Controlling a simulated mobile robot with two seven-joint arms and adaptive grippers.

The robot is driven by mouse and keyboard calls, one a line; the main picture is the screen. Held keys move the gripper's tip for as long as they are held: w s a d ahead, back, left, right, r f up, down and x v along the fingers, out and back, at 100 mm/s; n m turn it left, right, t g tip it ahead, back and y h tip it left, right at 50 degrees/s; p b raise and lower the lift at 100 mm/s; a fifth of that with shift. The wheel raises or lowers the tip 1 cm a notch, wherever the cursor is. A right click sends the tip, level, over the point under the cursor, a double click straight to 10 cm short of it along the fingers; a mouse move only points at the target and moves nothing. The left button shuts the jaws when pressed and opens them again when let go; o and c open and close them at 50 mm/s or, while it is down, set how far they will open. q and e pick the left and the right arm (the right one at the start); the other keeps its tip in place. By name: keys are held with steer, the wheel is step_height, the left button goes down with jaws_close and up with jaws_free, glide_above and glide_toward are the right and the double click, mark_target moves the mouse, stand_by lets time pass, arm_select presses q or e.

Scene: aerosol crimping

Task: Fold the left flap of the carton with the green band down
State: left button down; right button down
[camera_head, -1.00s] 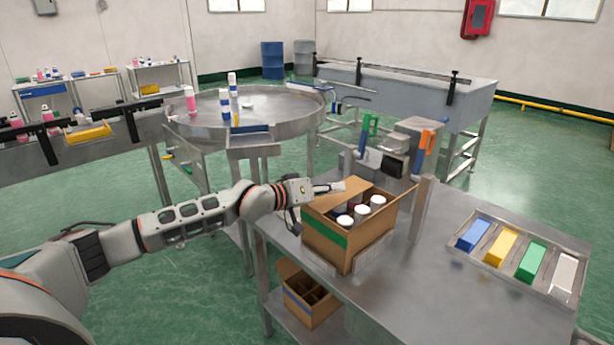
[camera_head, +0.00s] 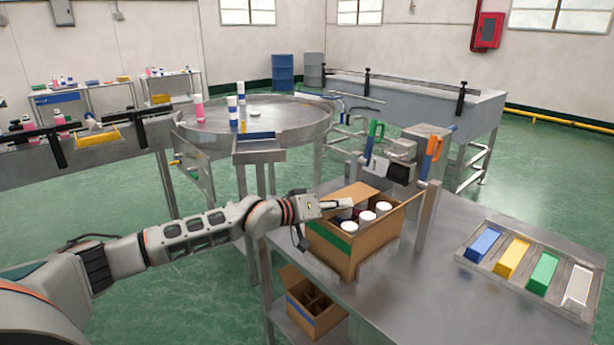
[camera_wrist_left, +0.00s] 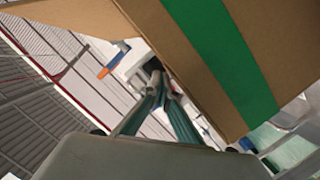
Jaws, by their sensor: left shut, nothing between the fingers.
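The carton with the green band (camera_head: 331,239) stands on the steel table. Its top is open, and several white-capped cans (camera_head: 367,216) show inside. A brown flap (camera_head: 352,192) shows at its far left side, partly behind my gripper; its exact tilt is hard to tell. My left gripper (camera_head: 343,204) is shut and empty at the carton's upper left edge, its fingers reaching over the opening. I cannot tell whether they touch the flap. In the left wrist view the shut fingers (camera_wrist_left: 163,92) are beside the carton wall with its green band (camera_wrist_left: 225,55). My right gripper is out of view.
A tray (camera_head: 533,263) with blue, yellow, green and white blocks lies at the right of the table. A device with green and orange handles (camera_head: 405,158) stands behind the carton. Another carton (camera_head: 314,305) sits on the lower shelf. The table's front middle is clear.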

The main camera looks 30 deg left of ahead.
arm_select(q)
steer(key=shift+f, duration=0.15)
